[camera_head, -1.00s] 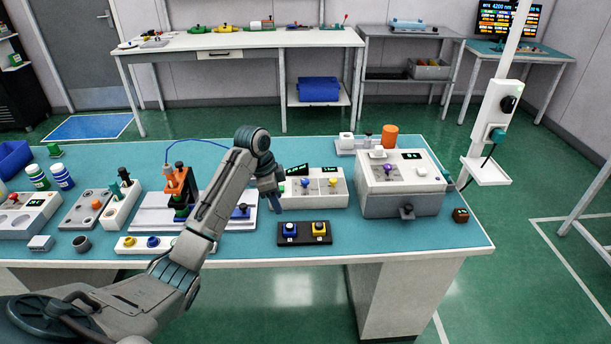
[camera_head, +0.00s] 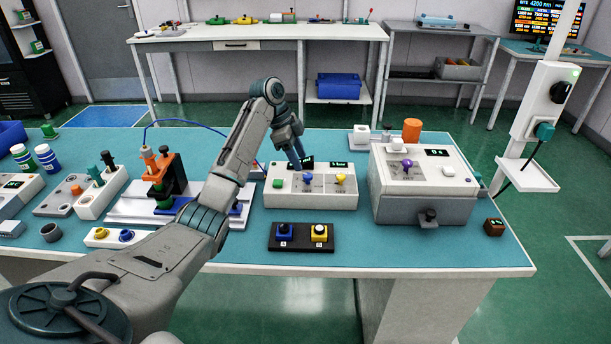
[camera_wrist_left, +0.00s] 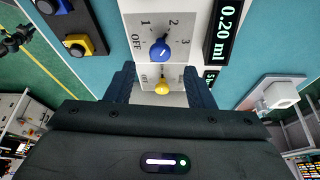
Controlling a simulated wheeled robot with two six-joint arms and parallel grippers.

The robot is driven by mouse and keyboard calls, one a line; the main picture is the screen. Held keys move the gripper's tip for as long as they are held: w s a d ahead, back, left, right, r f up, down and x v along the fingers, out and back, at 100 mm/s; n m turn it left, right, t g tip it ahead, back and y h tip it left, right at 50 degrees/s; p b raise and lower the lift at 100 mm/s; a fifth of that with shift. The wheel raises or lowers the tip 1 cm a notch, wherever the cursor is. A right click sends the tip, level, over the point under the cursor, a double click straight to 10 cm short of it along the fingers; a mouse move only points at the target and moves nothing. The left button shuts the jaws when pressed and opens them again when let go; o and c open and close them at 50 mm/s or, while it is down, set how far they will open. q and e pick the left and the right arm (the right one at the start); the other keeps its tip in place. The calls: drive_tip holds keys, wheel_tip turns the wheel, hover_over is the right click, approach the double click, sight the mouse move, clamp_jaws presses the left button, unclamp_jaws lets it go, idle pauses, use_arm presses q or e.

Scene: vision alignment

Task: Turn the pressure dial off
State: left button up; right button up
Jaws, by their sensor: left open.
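A white box (camera_head: 285,200) on the bench carries a green button (camera_head: 279,183), a blue dial (camera_head: 307,178) and a yellow dial (camera_head: 340,179). In the left wrist view the blue dial (camera_wrist_left: 160,49) has OFF, 1, 2 and 3 around it. The yellow dial (camera_wrist_left: 162,87) shows between my fingers, farther along the box. My left gripper (camera_head: 299,164) is open and empty, pointing down over the box close to the blue dial. It also shows in the left wrist view (camera_wrist_left: 160,72). I cannot read which dial is pressure. My right gripper is out of view.
A display (camera_wrist_left: 228,25) reads 0.20 ml. Right of the white box stands a larger grey box (camera_head: 400,208) with a purple dial (camera_head: 407,163). A black block (camera_head: 301,245) with blue and yellow buttons lies in front. An orange-and-black device (camera_head: 165,175) stands left.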

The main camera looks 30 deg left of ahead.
sight(307, 175)
use_arm(q)
drive_tip(key=p+x, duration=0.1)
drive_tip(key=x, duration=0.3)
drive_tip(key=shift+d+f, duration=0.15)
drive_tip(key=shift+f, duration=0.05)
drive_tip(key=shift+w+f, duration=0.15)
drive_tip(key=shift+f, duration=0.25)
drive_tip(key=c, duration=1)
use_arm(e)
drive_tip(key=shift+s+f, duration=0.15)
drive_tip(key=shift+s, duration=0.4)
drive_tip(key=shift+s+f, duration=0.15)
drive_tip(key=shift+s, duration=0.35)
